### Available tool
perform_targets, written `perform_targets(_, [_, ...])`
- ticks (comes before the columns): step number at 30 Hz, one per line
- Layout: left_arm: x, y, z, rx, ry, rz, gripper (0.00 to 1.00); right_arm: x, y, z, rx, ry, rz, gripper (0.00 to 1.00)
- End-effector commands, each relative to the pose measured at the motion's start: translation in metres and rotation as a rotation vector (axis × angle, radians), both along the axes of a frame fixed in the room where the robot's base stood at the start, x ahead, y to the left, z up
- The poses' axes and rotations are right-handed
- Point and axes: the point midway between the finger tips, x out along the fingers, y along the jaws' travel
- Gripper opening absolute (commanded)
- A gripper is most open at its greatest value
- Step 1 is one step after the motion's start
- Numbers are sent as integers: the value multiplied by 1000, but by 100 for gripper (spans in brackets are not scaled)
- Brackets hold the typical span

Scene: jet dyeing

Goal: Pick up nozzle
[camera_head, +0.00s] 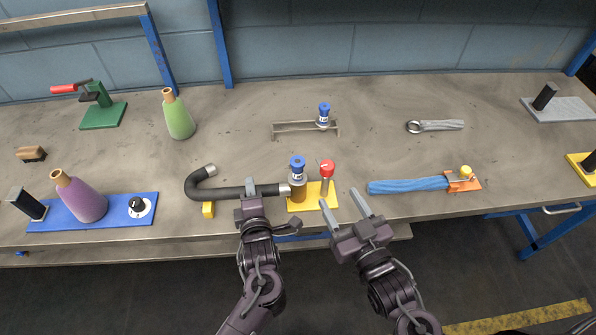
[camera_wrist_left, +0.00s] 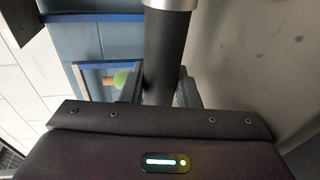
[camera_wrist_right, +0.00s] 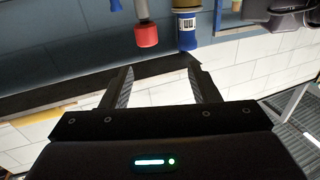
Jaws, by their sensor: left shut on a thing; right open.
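A black curved pipe (camera_head: 226,192) with silver ends lies along the bench's front; my left gripper (camera_head: 250,186) is shut on its straight part near the right end. The left wrist view shows the black pipe (camera_wrist_left: 166,60) between the fingers. A blue-and-white labelled nozzle-like piece (camera_head: 297,168) stands on an amber cylinder on a yellow base (camera_head: 312,197), beside a red-topped post (camera_head: 327,170). A similar blue-and-white piece (camera_head: 323,114) sits on a metal rack (camera_head: 295,127). My right gripper (camera_head: 342,201) is open and empty, just right of the yellow base.
A blue bundle (camera_head: 408,185) with an orange clamp (camera_head: 462,184) lies to the right, with a grey strand bundle (camera_head: 440,125) behind. A purple bottle (camera_head: 82,197) stands on a blue base at left; a green bottle (camera_head: 178,115) stands behind. Bench (camera_head: 360,105) around the rack is clear.

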Motion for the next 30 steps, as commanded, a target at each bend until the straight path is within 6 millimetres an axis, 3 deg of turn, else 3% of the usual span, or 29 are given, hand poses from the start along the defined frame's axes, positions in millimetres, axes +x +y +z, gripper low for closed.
perform_targets(5, [0, 0, 0, 1, 1, -1, 5, 21, 68, 34, 100, -43, 177, 55])
perform_targets(8, [0, 0, 0, 1, 1, -1, 5, 26, 118, 60, 155, -65, 323, 55])
perform_targets(15, [0, 0, 0, 1, 1, 0, 5, 8, 227, 109, 188, -103, 697, 55])
perform_targets(21, [0, 0, 0, 1, 1, 0, 5, -27, 293, 124, 128, -121, 1016, 55])
perform_targets(24, [0, 0, 0, 1, 1, 0, 5, -46, 317, 122, 66, -110, 1165, 55])
perform_targets(30, [0, 0, 0, 1, 1, 0, 5, -75, 341, 102, -120, -39, 1424, 55])
